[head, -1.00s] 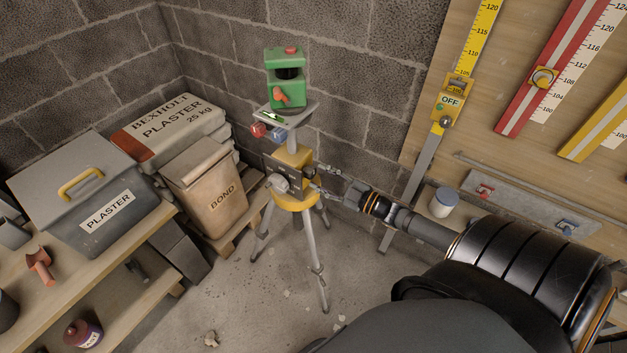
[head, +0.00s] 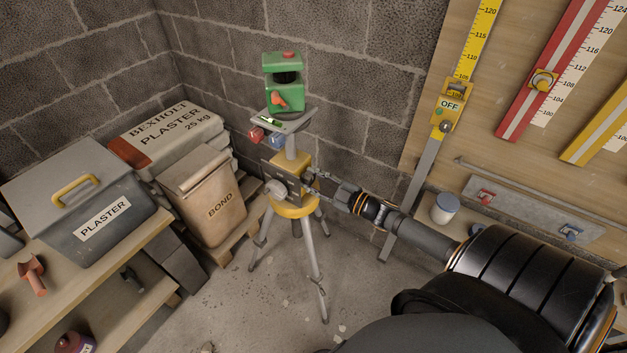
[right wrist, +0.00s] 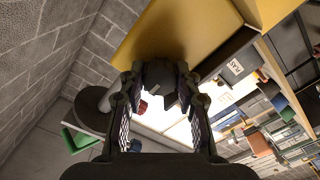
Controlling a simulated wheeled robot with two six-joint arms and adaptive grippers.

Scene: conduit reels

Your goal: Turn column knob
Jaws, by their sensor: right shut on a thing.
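The yellow tripod head (head: 297,160) stands on grey legs near the wall corner, with a dark panel (head: 281,181) and a pale round knob (head: 273,189) on its front. A green laser level (head: 284,92) sits on the plate above it. My right gripper (head: 314,182) reaches in from the right and is shut on the dark column knob at the head's right side. In the right wrist view the column knob (right wrist: 161,74) lies between both fingers, against the yellow body. In the head view the fingers partly hide the knob. My left gripper is out of view.
A shelf at left holds a grey plaster box (head: 82,205). A board with yellow and red staffs (head: 553,72) and a white jar (head: 445,207) are at right. Floor around the tripod is mostly clear.

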